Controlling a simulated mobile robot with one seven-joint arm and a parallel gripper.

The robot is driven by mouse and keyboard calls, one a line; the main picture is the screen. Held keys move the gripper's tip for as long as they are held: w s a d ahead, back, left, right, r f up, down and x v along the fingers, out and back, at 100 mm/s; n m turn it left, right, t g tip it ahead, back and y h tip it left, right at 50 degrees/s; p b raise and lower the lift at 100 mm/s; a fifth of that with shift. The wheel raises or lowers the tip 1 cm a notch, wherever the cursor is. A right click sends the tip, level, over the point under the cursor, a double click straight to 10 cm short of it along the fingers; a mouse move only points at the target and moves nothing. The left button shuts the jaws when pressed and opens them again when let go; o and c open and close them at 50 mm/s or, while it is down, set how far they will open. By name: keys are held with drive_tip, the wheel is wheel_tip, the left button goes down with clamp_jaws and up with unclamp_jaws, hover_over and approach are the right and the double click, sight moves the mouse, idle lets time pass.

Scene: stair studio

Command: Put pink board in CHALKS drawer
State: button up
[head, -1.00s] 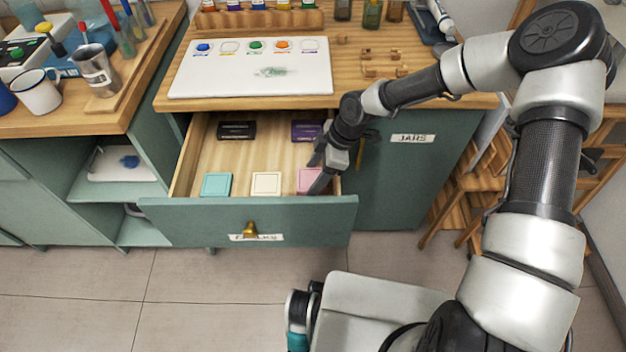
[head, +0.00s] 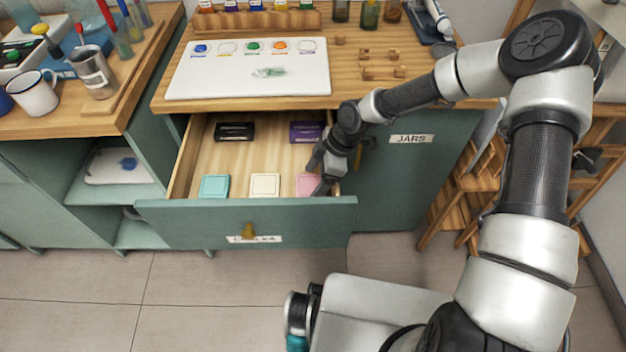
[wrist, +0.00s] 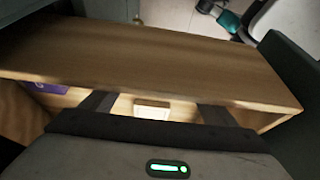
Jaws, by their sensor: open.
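The pink board (head: 307,184) lies in the open CHALKS drawer (head: 245,219), at its front right corner, beside the cream board (head: 265,185). My gripper (head: 319,182) reaches down into the drawer at the pink board's right edge and partly covers it. In the wrist view my gripper (wrist: 155,106) shows two dark fingers spread apart. A pale block (wrist: 152,108) shows beyond and between them, apart from both. The pink board cannot be made out in the wrist view. The drawer's label is partly hidden by its brass knob.
A teal board (head: 215,186) lies at the drawer's front left. A black box (head: 235,132) and a purple box (head: 306,132) lie at the back. The drawer's middle is bare wood. The worktop (head: 230,103) overhangs behind, and the JARS cabinet (head: 405,180) stands right.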

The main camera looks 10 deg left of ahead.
drive_tip(key=p+v, duration=0.2)
drive_tip(key=v, duration=1)
drive_tip(key=shift+p, duration=0.3)
drive_tip(key=shift+d, duration=0.15)
